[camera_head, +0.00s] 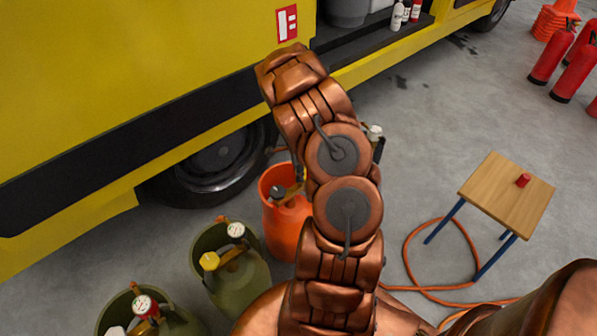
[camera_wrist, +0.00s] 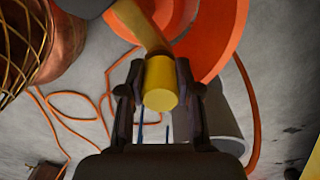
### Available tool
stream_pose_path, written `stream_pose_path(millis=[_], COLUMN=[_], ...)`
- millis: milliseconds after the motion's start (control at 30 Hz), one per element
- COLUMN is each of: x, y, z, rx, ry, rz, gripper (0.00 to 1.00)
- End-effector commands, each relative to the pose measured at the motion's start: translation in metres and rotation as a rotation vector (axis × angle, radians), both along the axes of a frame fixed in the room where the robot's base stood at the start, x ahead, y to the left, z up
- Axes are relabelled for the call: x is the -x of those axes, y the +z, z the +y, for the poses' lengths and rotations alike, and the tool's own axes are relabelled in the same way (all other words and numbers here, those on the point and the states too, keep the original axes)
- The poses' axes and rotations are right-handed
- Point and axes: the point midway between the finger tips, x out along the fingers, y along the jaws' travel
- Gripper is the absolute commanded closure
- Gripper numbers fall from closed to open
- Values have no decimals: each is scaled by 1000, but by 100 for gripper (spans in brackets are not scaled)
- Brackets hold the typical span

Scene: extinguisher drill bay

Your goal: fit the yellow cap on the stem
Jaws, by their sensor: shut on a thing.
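My gripper (camera_wrist: 160,76) is shut on the yellow cap (camera_wrist: 161,92), a short cylinder between its two dark fingers in the wrist view. A brass valve piece (camera_wrist: 140,26) runs down to the cap from above; I cannot tell whether they touch or are fitted together. The orange collar (camera_wrist: 222,35) of a cylinder curves around behind. In the head view my arm hides the fingers and the held cap. The orange cylinder (camera_head: 287,232) stands just left of my arm, with brass valve parts (camera_head: 291,190) showing inside its collar. Which part is the stem is unclear.
Two green cylinders with gauges (camera_head: 233,268) (camera_head: 168,322) stand at lower left; one bears a yellow knob (camera_head: 210,261). A yellow truck (camera_head: 150,70) is behind. A small table (camera_head: 500,200) holds a red object (camera_head: 523,180). An orange hose (camera_head: 412,265) lies on the floor.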

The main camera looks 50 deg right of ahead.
Motion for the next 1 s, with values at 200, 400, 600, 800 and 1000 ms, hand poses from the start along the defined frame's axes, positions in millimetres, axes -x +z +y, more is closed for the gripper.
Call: stream_pose_path(millis=[200,400,600,800,1000], x=[0,0,0,0,0], y=[-4,-6,-9,-8,-8], z=[0,0,0,0,0], rx=[0,0,0,0,0], ry=[0,0,0,0,0], rz=[0,0,0,0,0], gripper=[85,85,85,65,44])
